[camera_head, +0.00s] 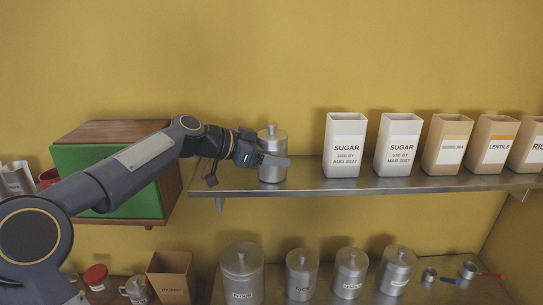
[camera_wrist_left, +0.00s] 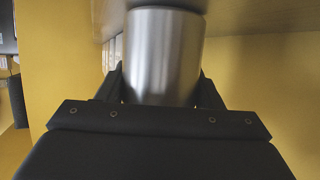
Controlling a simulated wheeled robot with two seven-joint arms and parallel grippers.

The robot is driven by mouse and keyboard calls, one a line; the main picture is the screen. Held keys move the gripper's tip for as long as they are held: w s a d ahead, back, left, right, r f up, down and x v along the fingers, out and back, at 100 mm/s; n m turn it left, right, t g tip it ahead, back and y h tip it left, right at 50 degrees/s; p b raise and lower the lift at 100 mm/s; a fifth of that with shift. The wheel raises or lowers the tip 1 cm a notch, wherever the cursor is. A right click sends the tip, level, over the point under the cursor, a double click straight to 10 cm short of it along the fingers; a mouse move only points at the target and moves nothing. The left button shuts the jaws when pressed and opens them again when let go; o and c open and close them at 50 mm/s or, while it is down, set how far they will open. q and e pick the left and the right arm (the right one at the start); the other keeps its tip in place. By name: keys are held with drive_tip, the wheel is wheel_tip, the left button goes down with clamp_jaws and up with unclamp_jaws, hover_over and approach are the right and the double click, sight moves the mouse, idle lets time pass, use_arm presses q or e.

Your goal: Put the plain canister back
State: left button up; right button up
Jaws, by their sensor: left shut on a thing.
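The plain canister (camera_head: 272,138) is a brushed steel cylinder with a knobbed lid and no label that I can see. It is upright at the left end of the upper shelf (camera_head: 330,184). I cannot tell whether its base touches the shelf. My left gripper (camera_head: 274,160) is shut on the canister's body, coming in from the left. My right gripper is not in view.
On the upper shelf, a white sugar box (camera_head: 345,147), a second sugar box (camera_head: 398,145) and several brown boxes stand to the right, with a gap beside the canister. Below are labelled canisters (camera_head: 300,272) and measuring cups (camera_head: 468,270). A green-fronted cabinet (camera_head: 140,195) is behind my arm.

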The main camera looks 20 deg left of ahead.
use_arm(q)
drive_tip(key=shift+f+b, duration=0.1)
drive_tip(key=shift+b, duration=0.2)
drive_tip(key=o, duration=1.1)
drive_tip(key=shift+o, duration=0.2)
drive_tip(key=shift+s+a+r, duration=0.1)
drive_tip(key=shift+a+r, duration=0.05)
drive_tip(key=shift+r, duration=0.05)
drive_tip(key=b+v, duration=0.2)
drive_tip(key=v, duration=0.4)
drive_tip(key=shift+s+a+b, duration=0.1)
drive_tip(key=shift+s+b, duration=0.1)
drive_tip(key=shift+b, duration=0.1)
drive_tip(key=shift+s+a+r, duration=0.2)
drive_tip(key=shift+s+r, duration=0.05)
drive_tip(key=shift+r, duration=0.05)
